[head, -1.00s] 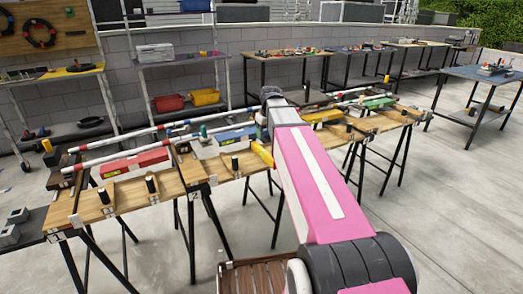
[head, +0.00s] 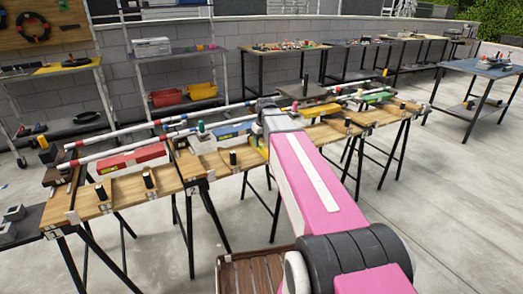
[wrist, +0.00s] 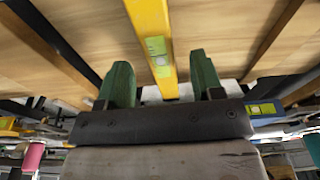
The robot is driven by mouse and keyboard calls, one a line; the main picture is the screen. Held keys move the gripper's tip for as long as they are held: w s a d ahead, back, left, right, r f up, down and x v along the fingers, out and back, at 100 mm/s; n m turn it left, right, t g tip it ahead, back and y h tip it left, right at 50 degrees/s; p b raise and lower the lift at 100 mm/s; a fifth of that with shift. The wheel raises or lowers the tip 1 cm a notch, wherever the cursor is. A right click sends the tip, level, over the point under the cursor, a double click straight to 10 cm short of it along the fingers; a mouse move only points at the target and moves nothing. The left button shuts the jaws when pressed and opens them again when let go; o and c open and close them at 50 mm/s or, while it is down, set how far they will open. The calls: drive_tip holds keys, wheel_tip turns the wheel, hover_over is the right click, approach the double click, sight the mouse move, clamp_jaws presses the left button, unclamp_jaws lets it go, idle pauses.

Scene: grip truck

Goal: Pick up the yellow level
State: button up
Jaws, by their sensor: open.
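The yellow level (wrist: 154,38) shows in the wrist view as a long yellow bar with a greenish vial window. It runs from the top edge down to between the two green fingers of my gripper (wrist: 159,62). The gripper is open, with a gap visible on each side of the level. I cannot tell how far apart they are in depth.
A shelf behind holds red and yellow bins (head: 200,91). More tables stand at the back right.

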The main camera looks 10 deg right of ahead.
drive_tip(key=shift+w+a+f, duration=0.1)
drive_tip(key=shift+w+f, duration=0.1)
drive_tip(key=shift+f, duration=1.25)
clamp_jaws()
drive_tip(key=shift+r, duration=0.1)
